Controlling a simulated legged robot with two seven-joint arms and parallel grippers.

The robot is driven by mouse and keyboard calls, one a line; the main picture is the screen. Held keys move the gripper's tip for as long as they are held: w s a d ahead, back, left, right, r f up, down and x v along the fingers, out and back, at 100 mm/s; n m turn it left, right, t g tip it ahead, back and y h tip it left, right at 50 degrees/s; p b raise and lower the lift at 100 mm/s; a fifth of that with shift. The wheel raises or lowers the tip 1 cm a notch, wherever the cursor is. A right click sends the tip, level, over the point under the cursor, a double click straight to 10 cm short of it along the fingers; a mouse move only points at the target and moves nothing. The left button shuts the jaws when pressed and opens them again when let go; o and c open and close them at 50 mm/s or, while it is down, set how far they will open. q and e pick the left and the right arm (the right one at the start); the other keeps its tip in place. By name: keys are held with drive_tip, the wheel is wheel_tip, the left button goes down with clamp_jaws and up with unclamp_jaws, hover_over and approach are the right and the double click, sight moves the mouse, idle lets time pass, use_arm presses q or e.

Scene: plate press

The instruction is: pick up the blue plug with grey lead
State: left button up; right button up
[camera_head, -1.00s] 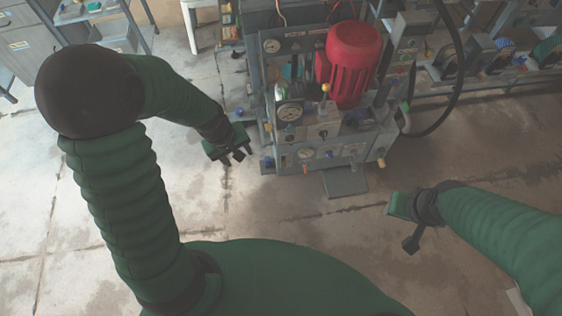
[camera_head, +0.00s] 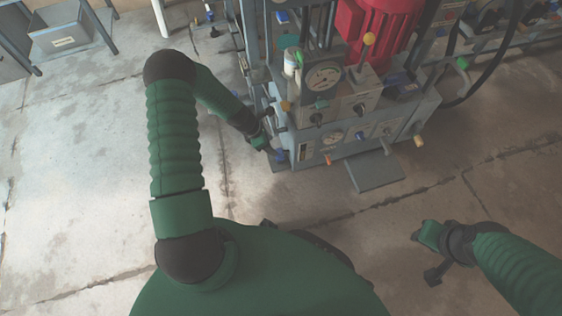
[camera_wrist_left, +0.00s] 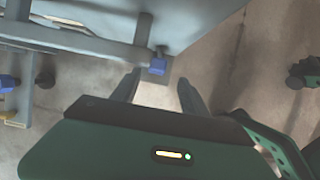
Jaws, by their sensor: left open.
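A small blue plug (camera_wrist_left: 157,66) shows in the left wrist view, just beyond the fingertips and between their lines, with a short grey part above it; I cannot make out a full lead. A blue piece (camera_head: 280,154), likely the same plug, shows in the head view at the machine's front left corner. My left gripper (camera_wrist_left: 158,84) is open and empty, its two dark fingers apart. In the head view the left gripper (camera_head: 268,147) is close beside that corner, partly hidden. My right gripper (camera_head: 431,255) hangs over the floor at the right, away from the machine; its finger opening is unclear.
The grey press machine (camera_head: 360,135) has gauges, knobs and a red motor (camera_head: 385,25). A second blue piece (camera_wrist_left: 8,83) shows at the wrist view's left edge. A grey step (camera_head: 374,171) sits at its front. The floor in front is clear.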

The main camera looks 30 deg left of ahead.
use_arm(q)
drive_tip(key=b+x, duration=0.3)
drive_tip(key=x, duration=0.2)
drive_tip(key=b+x, duration=0.2)
drive_tip(key=x, duration=0.1)
drive_tip(key=shift+s+a+f+b, duration=0.2)
drive_tip(key=shift+s+a+b, duration=0.05)
drive_tip(key=shift+a+b, duration=0.1)
drive_tip(key=shift+w+d+f, duration=0.1)
drive_tip(key=shift+w+f, duration=0.05)
drive_tip(key=shift+f, duration=0.1)
drive_tip(key=shift+r, duration=0.15)
clamp_jaws()
use_arm(e)
drive_tip(key=s+x, duration=0.1)
drive_tip(key=x, duration=0.5)
drive_tip(key=shift+s+a+f, duration=0.15)
drive_tip(key=shift+a+f, duration=0.15)
